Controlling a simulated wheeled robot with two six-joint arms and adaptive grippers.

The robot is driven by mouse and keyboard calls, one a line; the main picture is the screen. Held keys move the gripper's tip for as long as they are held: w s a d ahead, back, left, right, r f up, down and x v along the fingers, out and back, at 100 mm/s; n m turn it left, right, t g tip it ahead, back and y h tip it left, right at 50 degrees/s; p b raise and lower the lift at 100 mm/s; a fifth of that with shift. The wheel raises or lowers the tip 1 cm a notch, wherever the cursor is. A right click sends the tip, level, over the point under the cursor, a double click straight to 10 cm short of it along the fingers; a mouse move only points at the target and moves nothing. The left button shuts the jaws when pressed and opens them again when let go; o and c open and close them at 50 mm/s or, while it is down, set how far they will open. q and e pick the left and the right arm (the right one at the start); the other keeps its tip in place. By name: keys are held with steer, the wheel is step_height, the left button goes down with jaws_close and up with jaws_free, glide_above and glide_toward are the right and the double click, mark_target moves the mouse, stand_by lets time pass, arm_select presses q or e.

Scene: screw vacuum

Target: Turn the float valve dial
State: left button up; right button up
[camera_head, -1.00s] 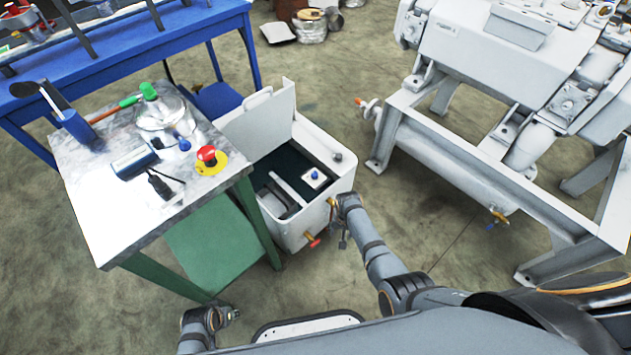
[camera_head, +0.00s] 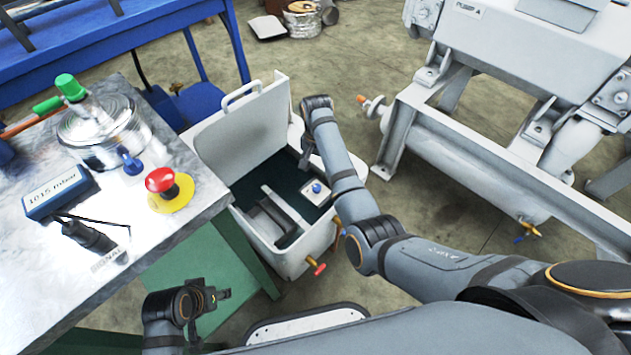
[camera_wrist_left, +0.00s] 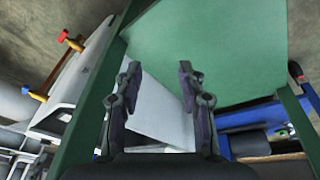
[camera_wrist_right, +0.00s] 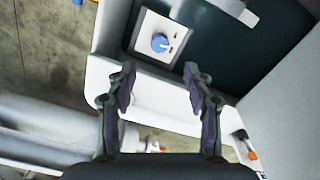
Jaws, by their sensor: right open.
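The float valve dial (camera_head: 317,188) is a small blue knob on a white square plate inside the open white tank. In the right wrist view the dial (camera_wrist_right: 160,42) sits ahead of the fingertips, roughly centred between them. My right gripper (camera_wrist_right: 159,75) is open and empty over the tank's rim, apart from the dial as far as I can tell.
The white tank (camera_head: 238,240) has a raised lid (camera_head: 245,135) on its left and a red-handled tap (camera_head: 318,266) low in front. A grey pump frame (camera_head: 460,160) stands at right.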

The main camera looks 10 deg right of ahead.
mark_target(317, 187)
step_height(317, 187, down, 7)
steer(key=b, duration=0.3)
steer(key=shift+f, duration=0.15)
step_height(317, 187, down, 2)
steer(key=shift+f+b, duration=0.2)
steer(key=shift+b, duration=0.25)
arm_select(q)
steer(key=w+t, duration=0.1)
steer(key=w, duration=0.1)
steer(key=w+t, duration=0.1)
steer(key=t, duration=0.1)
steer(key=w+d+f+t, duration=0.1)
steer(key=w, duration=0.1)
steer(key=shift+w, duration=0.35)
